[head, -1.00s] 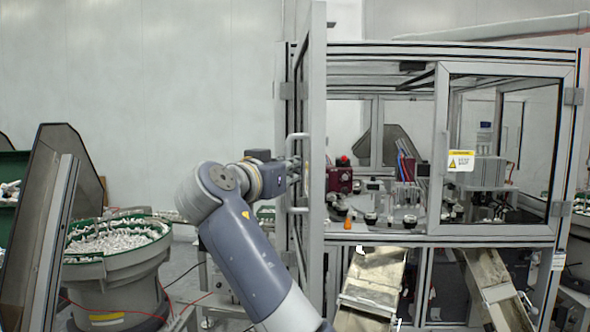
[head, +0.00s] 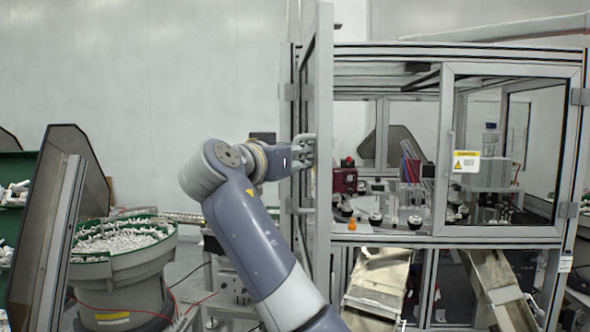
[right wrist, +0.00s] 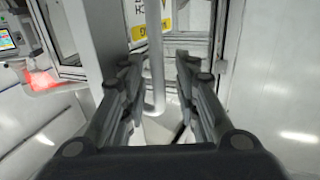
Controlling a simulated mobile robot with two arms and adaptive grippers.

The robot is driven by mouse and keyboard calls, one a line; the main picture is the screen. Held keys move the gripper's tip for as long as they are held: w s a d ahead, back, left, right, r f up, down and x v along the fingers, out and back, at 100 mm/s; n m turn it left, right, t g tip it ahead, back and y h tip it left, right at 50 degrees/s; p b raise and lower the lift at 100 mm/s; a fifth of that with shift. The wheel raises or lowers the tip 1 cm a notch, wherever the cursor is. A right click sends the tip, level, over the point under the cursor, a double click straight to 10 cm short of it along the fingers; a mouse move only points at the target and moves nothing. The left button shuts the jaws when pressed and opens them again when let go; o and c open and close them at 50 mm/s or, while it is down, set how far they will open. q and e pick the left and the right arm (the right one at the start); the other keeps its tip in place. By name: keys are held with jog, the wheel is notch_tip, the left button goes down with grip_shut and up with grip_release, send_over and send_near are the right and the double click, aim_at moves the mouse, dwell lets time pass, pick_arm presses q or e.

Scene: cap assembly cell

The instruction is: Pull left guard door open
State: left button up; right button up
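The left guard door (head: 323,130) is swung out and seen nearly edge-on in the head view. My right gripper (head: 304,151) is at the upper part of this handle. In the right wrist view, the handle (right wrist: 155,55) stands between the fingers of my right gripper (right wrist: 159,75), with a visible gap on each side, so the gripper is open around it. A yellow and white warning label shows behind the handle. My left gripper is in neither view.
The right guard door (head: 500,69) is closed on the cell frame. A bowl feeder (head: 125,270) full of white parts stands left, beside a dark tilted panel (head: 50,220). Metal chutes (head: 380,280) sit below the cell. The wall area left of the open door is clear.

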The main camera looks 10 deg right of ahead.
notch_tip(320, 180, up, 6)
jog(key=shift+d+r, duration=0.1)
jog(key=shift+r, duration=0.1)
jog(key=shift+w+r, duration=0.3)
jog(key=shift+r, duration=0.35)
notch_tip(320, 180, down, 6)
jog(key=d+g, duration=0.2)
jog(key=g, duration=0.1)
jog(key=s+a+p, duration=0.4)
jog(key=a+p, duration=0.8)
jog(key=p, duration=0.1)
jog(key=shift+s+a+f+m, duration=0.2)
jog(key=shift+a+m, duration=0.1)
jog(key=shift+m, duration=0.1)
